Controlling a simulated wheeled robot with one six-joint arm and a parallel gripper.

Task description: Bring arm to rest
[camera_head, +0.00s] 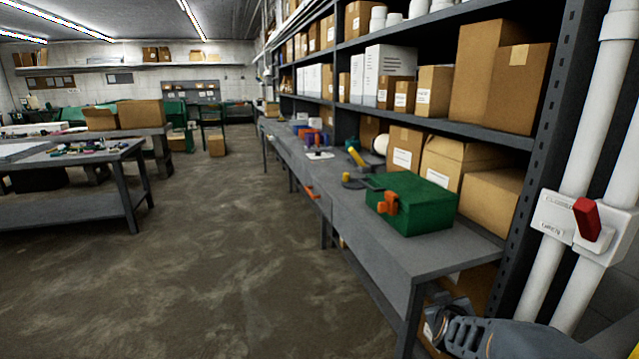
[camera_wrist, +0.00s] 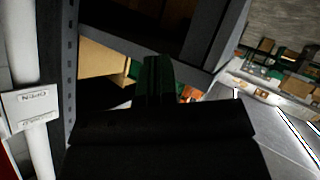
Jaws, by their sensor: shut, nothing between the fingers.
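My gripper (camera_wrist: 155,75) shows in the wrist view as a dark shape reaching up from the bottom middle, its fingers together with nothing between them. It is in the air, in front of the shelving and the white pipes. In the head view, part of my grey arm enters at the bottom right corner, beside the near end of the workbench (camera_head: 425,250) and below the white switch plate. I cannot make out the fingertips there. The wrist view is upside down, with the ceiling lights at its lower right.
A green case (camera_head: 415,210) with an orange latch sits on the bench's near end. Grey shelving (camera_head: 505,135) with cardboard boxes stands behind. A white plate (camera_head: 560,225) with a red lever (camera_head: 587,219) is on white pipes at right. The floor (camera_head: 230,260) left of the bench is clear.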

